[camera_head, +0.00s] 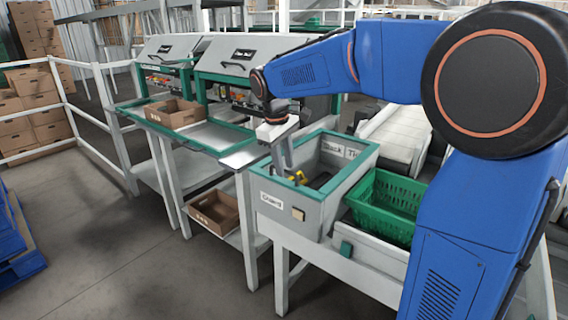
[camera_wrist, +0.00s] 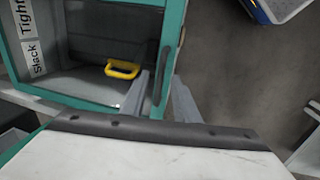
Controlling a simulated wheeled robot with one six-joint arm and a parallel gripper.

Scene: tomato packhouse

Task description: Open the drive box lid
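The drive box (camera_head: 282,222) is a grey box with a teal rim, standing on the white frame at centre. Its top (camera_wrist: 95,50) has a teal border, and I see inside; it looks like a clear lid lying flat, but I cannot be sure. A dark bar handle (camera_wrist: 165,70) runs along the border nearest my gripper. My gripper (camera_head: 287,168) points down at the box's front-left rim. In the wrist view my gripper (camera_wrist: 162,92) has its two fingers apart, one on each side of the bar's lower part. Contact cannot be told.
A yellow handle (camera_wrist: 122,69) lies inside the box, near "Slack" and "Tight" labels (camera_wrist: 33,50). A green crate (camera_head: 385,205) stands right of the box. Cardboard trays (camera_head: 174,113) sit on the benches at left.

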